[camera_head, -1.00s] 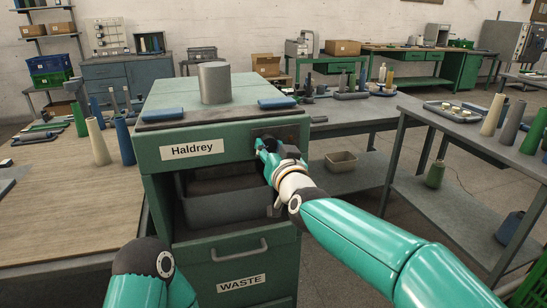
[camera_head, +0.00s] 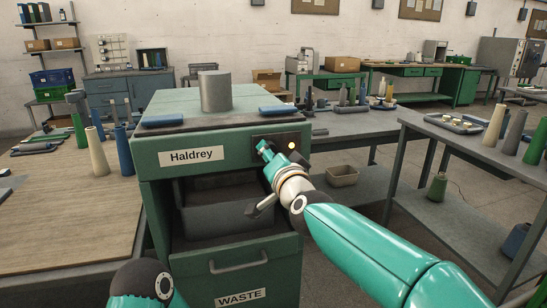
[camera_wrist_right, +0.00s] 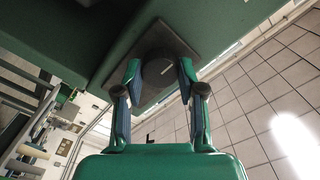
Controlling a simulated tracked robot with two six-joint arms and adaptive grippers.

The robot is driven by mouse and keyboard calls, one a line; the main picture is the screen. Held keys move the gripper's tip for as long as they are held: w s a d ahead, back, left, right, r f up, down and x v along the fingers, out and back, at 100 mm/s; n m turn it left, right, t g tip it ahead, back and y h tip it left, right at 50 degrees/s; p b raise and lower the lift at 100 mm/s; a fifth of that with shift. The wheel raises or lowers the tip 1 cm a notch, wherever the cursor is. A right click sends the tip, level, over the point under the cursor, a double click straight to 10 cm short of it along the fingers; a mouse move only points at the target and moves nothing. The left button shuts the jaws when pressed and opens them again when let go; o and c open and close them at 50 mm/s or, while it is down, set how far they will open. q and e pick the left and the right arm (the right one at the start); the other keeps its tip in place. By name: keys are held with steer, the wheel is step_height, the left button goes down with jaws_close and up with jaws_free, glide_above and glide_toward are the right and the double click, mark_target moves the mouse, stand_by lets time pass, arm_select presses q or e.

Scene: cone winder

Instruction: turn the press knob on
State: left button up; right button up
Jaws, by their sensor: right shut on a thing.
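The press is the green cabinet labelled "Haldrey" (camera_head: 222,156), with a dark control plate (camera_head: 275,138) at the right of its front. My right gripper (camera_head: 265,148) is at this plate and hides the knob in the head view. In the right wrist view the dark round press knob (camera_wrist_right: 160,72) sits on its square plate, with a pale mark on its face. The fingers of my right gripper (camera_wrist_right: 160,82) are shut on it from both sides. My left gripper is out of view; only part of that arm shows.
A grey bin (camera_head: 228,215) sits in the press opening above the "WASTE" drawer handle (camera_head: 238,263). Blue-handled pads and a grey cylinder (camera_head: 215,91) are on top. A grey table (camera_head: 480,150) stands right, a wooden-topped table (camera_head: 65,205) left.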

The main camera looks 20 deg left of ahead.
steer(key=shift+w+d+r, duration=0.15)
steer(key=shift+d+r, duration=0.15)
steer(key=shift+r, duration=0.05)
steer(key=o, duration=1)
steer(key=shift+w+f, duration=0.1)
steer(key=shift+o, duration=0.7)
steer(key=shift+f, duration=0.1)
steer(key=shift+a, duration=0.15)
steer(key=shift+f, duration=0.1)
steer(key=v, duration=1.2)
steer(key=shift+f, duration=0.1)
